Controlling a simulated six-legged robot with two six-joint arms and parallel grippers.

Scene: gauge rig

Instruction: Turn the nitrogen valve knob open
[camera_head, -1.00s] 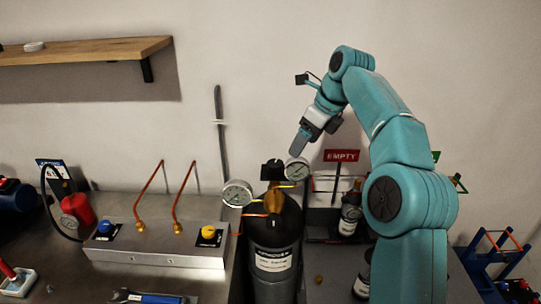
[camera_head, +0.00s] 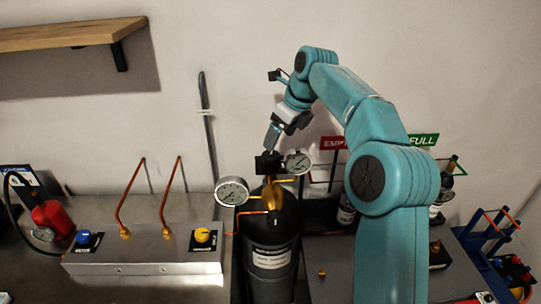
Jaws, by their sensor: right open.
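A dark gas cylinder (camera_head: 270,239) stands upright at the middle of the bench, with a white label too small to read surely. A brass valve (camera_head: 272,194) sits on its top, with a black knob (camera_head: 267,163) above it. Two round gauges flank it, the left gauge (camera_head: 232,191) and the right gauge (camera_head: 298,161). My right gripper (camera_head: 270,148) is open and points down at the top of the black knob. Its fingertips overlap the knob's top edge in the picture; I cannot tell whether they touch. My left gripper is not in view.
A metal manifold box (camera_head: 140,261) with a blue knob (camera_head: 84,238), a yellow knob (camera_head: 202,234) and copper pipes lies left of the cylinder. A red EMPTY sign (camera_head: 332,142) and a green FULL sign (camera_head: 424,140) stand behind my right arm. A blue rack (camera_head: 482,240) stands far right.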

